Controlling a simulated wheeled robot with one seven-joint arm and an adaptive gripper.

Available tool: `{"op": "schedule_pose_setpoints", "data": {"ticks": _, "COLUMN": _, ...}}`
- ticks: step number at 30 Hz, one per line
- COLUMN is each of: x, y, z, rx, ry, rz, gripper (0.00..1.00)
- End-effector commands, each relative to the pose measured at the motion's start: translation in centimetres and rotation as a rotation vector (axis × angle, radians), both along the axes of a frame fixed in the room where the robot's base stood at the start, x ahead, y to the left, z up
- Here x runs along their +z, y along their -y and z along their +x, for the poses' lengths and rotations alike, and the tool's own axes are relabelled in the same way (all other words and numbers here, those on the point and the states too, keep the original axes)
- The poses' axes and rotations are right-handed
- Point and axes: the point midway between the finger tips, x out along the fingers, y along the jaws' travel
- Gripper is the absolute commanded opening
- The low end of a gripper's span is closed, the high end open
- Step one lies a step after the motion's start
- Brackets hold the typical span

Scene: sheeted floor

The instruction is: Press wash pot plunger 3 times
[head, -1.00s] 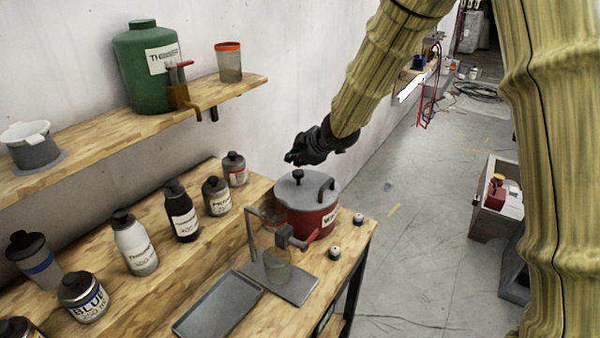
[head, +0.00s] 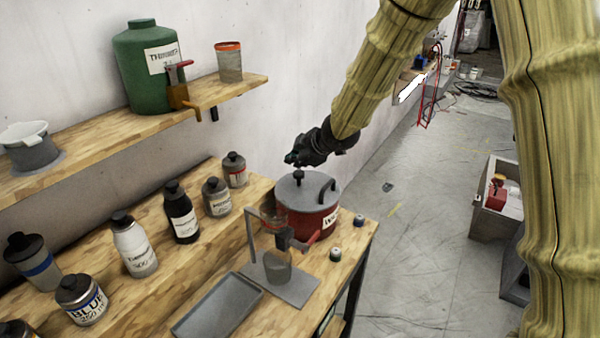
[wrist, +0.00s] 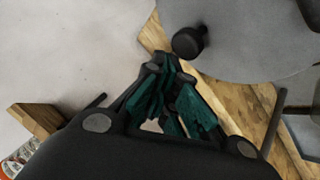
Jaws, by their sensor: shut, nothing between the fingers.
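The wash pot (head: 307,222) is a red can with a grey lid and a dark side handle on the wooden bench. Its plunger (head: 298,176) is a black knob standing up from the lid. In the wrist view the plunger (wrist: 189,42) shows near the lid's left edge, just right of and beyond my fingertips. My gripper (head: 290,159) is shut and empty, above and slightly left of the plunger in the head view. In the wrist view my gripper (wrist: 163,66) has its tips together, apart from the knob.
A small stand (head: 278,270) with a clear cup is in front of the pot, beside a grey tray (head: 217,304). Several bottles, including a black one (head: 181,213), line the bench. A wall shelf (head: 120,140) holds a green jug (head: 150,65).

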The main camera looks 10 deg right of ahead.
Motion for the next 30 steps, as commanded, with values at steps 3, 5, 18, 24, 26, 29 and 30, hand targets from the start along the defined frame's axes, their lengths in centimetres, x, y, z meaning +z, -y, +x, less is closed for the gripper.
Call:
{"op": "schedule_pose_setpoints", "data": {"ticks": 3, "x": -0.1, "y": 0.0, "z": 0.0, "rx": 0.000, "ry": 0.000, "rz": 0.000, "gripper": 0.00}}
{"op": "schedule_pose_setpoints", "data": {"ticks": 5, "x": -0.3, "y": 0.0, "z": 0.0, "rx": 0.000, "ry": 0.000, "rz": 0.000, "gripper": 0.00}}
{"op": "schedule_pose_setpoints", "data": {"ticks": 18, "x": -0.9, "y": 0.0, "z": 0.1, "rx": 0.000, "ry": 0.000, "rz": 0.000, "gripper": 0.00}}
{"op": "schedule_pose_setpoints", "data": {"ticks": 24, "x": -0.9, "y": -0.1, "z": 0.1, "rx": 0.000, "ry": 0.000, "rz": 0.000, "gripper": 0.00}}
{"op": "schedule_pose_setpoints", "data": {"ticks": 26, "x": -1.0, "y": -0.1, "z": 0.1, "rx": 0.000, "ry": 0.000, "rz": 0.000, "gripper": 0.00}}
{"op": "schedule_pose_setpoints", "data": {"ticks": 29, "x": -1.1, "y": -0.1, "z": 0.1, "rx": 0.000, "ry": 0.000, "rz": 0.000, "gripper": 0.00}}
{"op": "schedule_pose_setpoints", "data": {"ticks": 30, "x": -1.1, "y": -0.1, "z": 0.1, "rx": 0.000, "ry": 0.000, "rz": 0.000, "gripper": 0.00}}
